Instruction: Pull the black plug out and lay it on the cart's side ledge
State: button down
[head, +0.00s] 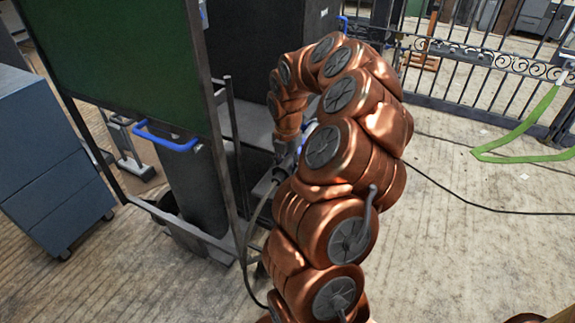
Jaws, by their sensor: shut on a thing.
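My gripper (286,155) is at the end of my copper arm, which arches over and comes down beside the cart (231,160). It is small and partly hidden by my own arm links. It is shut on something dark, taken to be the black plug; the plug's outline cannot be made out. A dark cable (248,225) hangs from just below the gripper down toward the floor. A grey flat surface (247,122), possibly the cart's side ledge, lies behind the cart's upright post, left of the gripper. Whether the plug is still in a socket cannot be seen.
A blue-grey drawer cabinet (50,165) stands at the left. A metal gate (480,65) and a green strap (515,140) are at the back right. The floor at right is mostly clear.

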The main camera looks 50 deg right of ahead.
aim_at(280, 173)
jog(key=shift+s+a, duration=0.15)
jog(key=shift+a, duration=0.5)
jog(key=shift+s+a, duration=0.15)
jog(key=shift+a, duration=0.35)
jog(key=shift+s+a, duration=0.15)
jog(key=shift+a, duration=0.35)
jog(key=shift+s+a+b, duration=0.15)
jog(key=shift+a+b, duration=0.15)
jog(key=shift+a, duration=0.15)
jog(key=shift+r, duration=0.1)
jog(key=shift+w+d+r+p, duration=0.2)
jog(key=shift+d+p, duration=0.3)
jog(key=shift+p, duration=0.2)
jog(key=shift+d+f, duration=0.1)
jog(key=shift+d, duration=0.15)
jog(key=c, duration=0.6)
grip_release()
